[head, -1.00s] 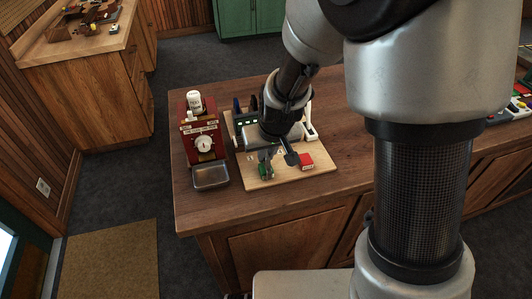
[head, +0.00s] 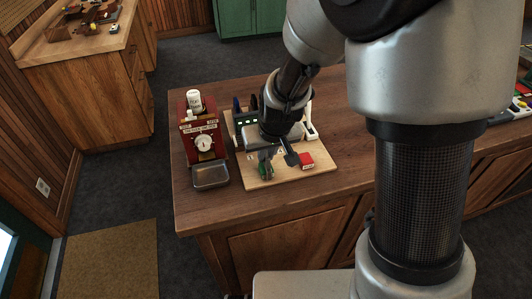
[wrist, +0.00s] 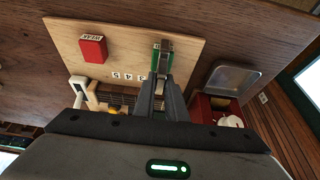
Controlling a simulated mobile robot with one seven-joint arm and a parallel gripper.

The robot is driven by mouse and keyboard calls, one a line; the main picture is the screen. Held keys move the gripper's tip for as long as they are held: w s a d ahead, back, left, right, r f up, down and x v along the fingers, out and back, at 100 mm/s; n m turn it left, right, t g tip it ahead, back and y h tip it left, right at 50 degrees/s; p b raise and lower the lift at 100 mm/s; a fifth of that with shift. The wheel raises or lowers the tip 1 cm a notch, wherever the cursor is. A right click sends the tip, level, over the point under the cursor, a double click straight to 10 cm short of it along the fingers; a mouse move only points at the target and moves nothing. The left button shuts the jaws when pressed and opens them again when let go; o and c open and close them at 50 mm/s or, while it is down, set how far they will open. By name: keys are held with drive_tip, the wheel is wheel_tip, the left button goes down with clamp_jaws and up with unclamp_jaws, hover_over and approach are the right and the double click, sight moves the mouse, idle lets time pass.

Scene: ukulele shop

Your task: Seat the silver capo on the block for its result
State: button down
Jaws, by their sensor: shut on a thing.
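My gripper (wrist: 163,84) points down over the light wooden board, and it also shows in the head view (head: 265,154). Its fingers are shut on a small silver-grey piece (wrist: 166,45), which looks like the silver capo. This piece is at a green block (wrist: 155,61) on the board; the block shows in the head view (head: 265,171) below the fingers. The fingers partly hide both, and I cannot tell whether the capo rests fully on the block. A red block (wrist: 93,48) with a white lettered label stands apart on the board, also in the head view (head: 307,160).
The wooden board (head: 285,178) lies on the brown counter (head: 350,155). A red machine with a white dial (head: 204,142) and a metal tray (head: 211,176) stands left of it. Small number tiles (wrist: 129,76) and a dark rack (head: 241,117) are on the board.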

sight(268, 160)
drive_tip(key=shift+f+b, duration=0.3)
drive_tip(key=shift+f, duration=0.1)
drive_tip(key=c, duration=2.1)
unclamp_jaws()
drive_tip(key=shift+r, duration=0.1)
drive_tip(key=p+v, duration=0.4)
drive_tip(key=v, duration=0.1)
drive_tip(key=shift+r, duration=0.2)
drive_tip(key=shift+p+v, duration=0.7)
drive_tip(key=shift+v, duration=2.05)
drive_tip(key=shift+s+d, duration=0.1)
drive_tip(key=shift+s, duration=0.05)
drive_tip(key=s+d+r+m, duration=0.1)
drive_tip(key=s+d+r, duration=0.3)
drive_tip(key=s+r, duration=0.1)
drive_tip(key=s+d+r+m+t, duration=0.1)
drive_tip(key=s+d+r, duration=0.3)
drive_tip(key=s+r, duration=0.1)
drive_tip(key=s+d+r+m+h, duration=0.1)
drive_tip(key=s+d+r, duration=0.3)
drive_tip(key=s+r, duration=0.1)
drive_tip(key=shift+s+d+r, duration=0.2)
drive_tip(key=shift+r, duration=0.3)
